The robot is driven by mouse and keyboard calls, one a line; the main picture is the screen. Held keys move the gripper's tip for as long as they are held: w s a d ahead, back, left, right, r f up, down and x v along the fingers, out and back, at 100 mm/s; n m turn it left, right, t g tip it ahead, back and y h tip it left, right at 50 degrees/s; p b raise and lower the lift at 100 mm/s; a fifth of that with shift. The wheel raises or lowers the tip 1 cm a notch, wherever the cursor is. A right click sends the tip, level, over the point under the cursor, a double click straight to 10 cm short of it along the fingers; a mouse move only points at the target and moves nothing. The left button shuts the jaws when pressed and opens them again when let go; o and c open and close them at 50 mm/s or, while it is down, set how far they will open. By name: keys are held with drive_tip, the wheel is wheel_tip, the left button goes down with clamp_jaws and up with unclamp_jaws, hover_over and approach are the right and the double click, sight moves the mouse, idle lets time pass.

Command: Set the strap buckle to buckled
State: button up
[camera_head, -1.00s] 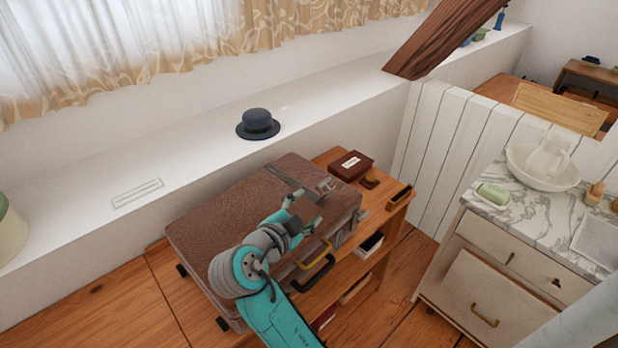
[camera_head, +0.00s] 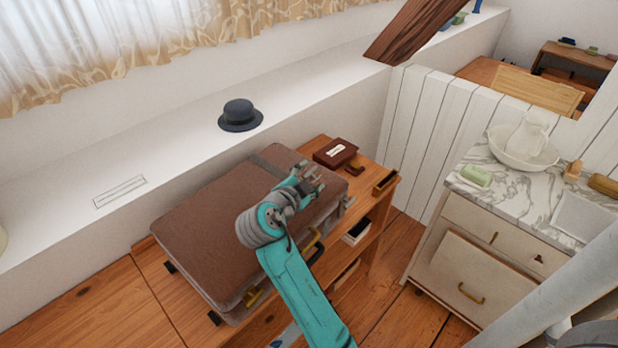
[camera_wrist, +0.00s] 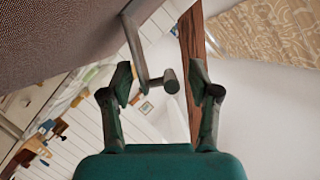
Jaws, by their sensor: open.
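The brown suitcase (camera_head: 215,230) lies flat on a wooden bench, with a grey strap (camera_head: 262,163) across its lid. My gripper (camera_head: 312,180) is at the strap's end near the suitcase's right edge, and my wrist hides much of the strap. In the wrist view my gripper (camera_wrist: 160,83) is open. A thin grey metal lever with a short cylindrical end, seemingly the strap buckle (camera_wrist: 137,50), stands out from the suitcase (camera_wrist: 55,40). Its end appears between the two fingers, nearer the left one. I cannot tell whether either finger touches it.
A dark red box (camera_head: 335,152) and a small brass-topped block (camera_head: 385,183) sit on the bench right of the suitcase. A dark hat (camera_head: 240,116) rests on the white ledge behind. A marble-topped washstand (camera_head: 500,205) stands to the right.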

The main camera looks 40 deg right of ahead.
clamp_jaws()
drive_tip(key=shift+s, duration=0.15)
drive_tip(key=m, duration=0.1)
drive_tip(key=s+m+t, duration=0.1)
drive_tip(key=shift+s+d+f+m, duration=0.1)
drive_tip(key=shift+s+f+m, duration=0.2)
drive_tip(key=shift+f, duration=0.1)
drive_tip(key=shift+s+f+m+t+h, duration=0.35)
drive_tip(key=shift+m+t, duration=0.15)
drive_tip(key=shift+m, duration=0.3)
drive_tip(key=shift+s+f+m+t+h, duration=0.35)
drive_tip(key=shift+m+t, duration=0.15)
drive_tip(key=shift+m, duration=0.3)
